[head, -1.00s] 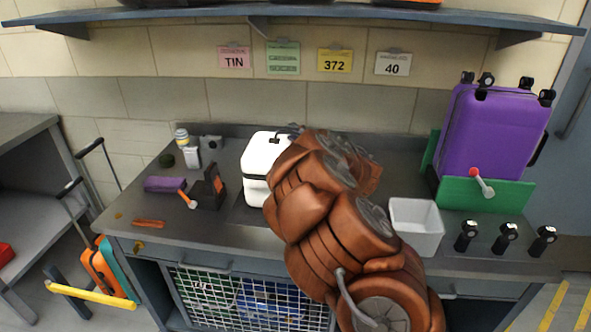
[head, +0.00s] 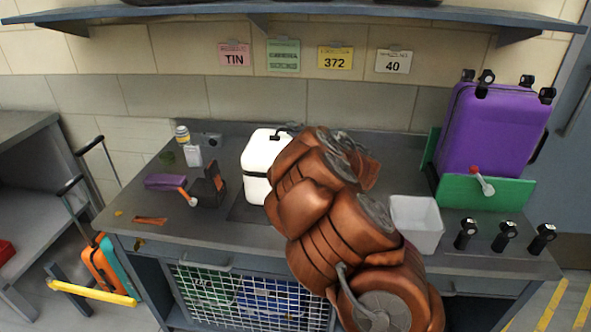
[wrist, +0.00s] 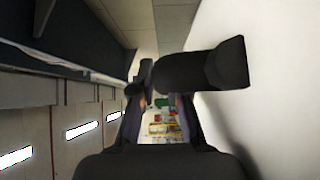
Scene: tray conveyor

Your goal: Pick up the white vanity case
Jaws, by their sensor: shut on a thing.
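The white vanity case (head: 257,165) stands upright on the workbench, left of my arm, with a dark band around it. My arm covers its right side. A dark handle shows at its top, where my gripper (head: 292,128) is mostly hidden behind my arm. In the wrist view my gripper (wrist: 153,88) is shut on a dark handle part. The case's white side (wrist: 270,90) fills the right of that view. I see no clear gap between the case and the bench.
The workbench (head: 150,225) holds a purple pouch (head: 165,181), a dark holder (head: 208,190) and bottles (head: 183,135) on the left. A white bin (head: 417,222) and a purple suitcase (head: 495,130) stand right of my arm. A shelf (head: 330,18) hangs above.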

